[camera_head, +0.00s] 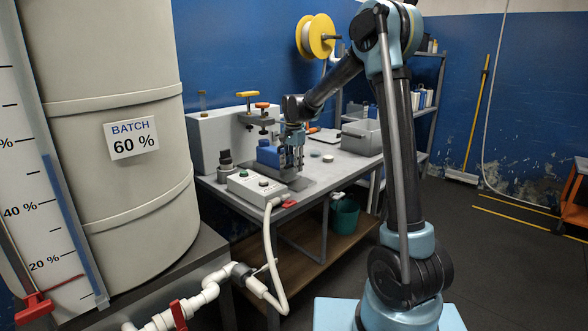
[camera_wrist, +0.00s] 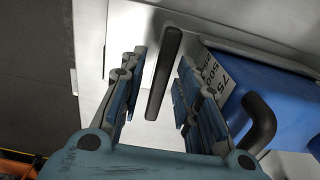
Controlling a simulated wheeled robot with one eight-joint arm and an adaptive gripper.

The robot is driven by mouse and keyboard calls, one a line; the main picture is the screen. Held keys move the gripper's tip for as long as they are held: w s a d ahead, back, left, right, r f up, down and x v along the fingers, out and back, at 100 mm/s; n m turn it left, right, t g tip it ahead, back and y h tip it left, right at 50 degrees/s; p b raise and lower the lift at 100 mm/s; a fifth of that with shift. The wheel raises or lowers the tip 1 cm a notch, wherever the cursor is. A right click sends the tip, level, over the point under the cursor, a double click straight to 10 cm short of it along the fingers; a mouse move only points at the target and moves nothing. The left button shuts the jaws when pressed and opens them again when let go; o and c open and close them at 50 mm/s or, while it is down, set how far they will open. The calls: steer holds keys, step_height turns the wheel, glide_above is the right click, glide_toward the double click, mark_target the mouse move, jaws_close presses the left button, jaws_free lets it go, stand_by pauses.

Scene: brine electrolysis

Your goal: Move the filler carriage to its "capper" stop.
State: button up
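My gripper (camera_head: 292,158) points down over the worktable, just right of a blue container (camera_head: 268,153). In the wrist view, my gripper (camera_wrist: 161,68) is open, with one finger on each side of a black upright bar handle (camera_wrist: 165,65). Gaps show between the bar and both fingers. The blue container (camera_wrist: 270,88), with a white printed label and a black handle, is right of the fingers. I cannot tell for certain which part is the filler carriage. A "capper" mark is not readable in either view.
A white control box (camera_head: 257,187) with a cable stands at the table's front edge. Behind the gripper is a grey machine (camera_head: 214,134) with yellow and orange handles. A grey bin (camera_head: 362,137) stands farther right. A large batch tank (camera_head: 110,110) fills the left.

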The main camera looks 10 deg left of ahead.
step_height(320, 180, up, 11)
stand_by(0.4)
steer(key=shift+d+r, duration=0.1)
steer(key=shift+d, duration=0.05)
steer(key=s+d+n+t, duration=0.1)
steer(key=s+d+n, duration=0.3)
steer(key=s+d, duration=1.5)
steer(key=s+d+f+n, duration=0.2)
steer(key=s+d+f, duration=0.3)
steer(key=s+f, duration=0.3)
steer(key=s+d+f+n+t, duration=0.1)
steer(key=s+d+f, duration=0.5)
steer(key=s+f, duration=0.3)
steer(key=s, duration=0.3)
steer(key=shift+s+d+f+n, duration=0.2)
steer(key=shift+d+n, duration=0.05)
steer(key=shift+n, duration=0.15)
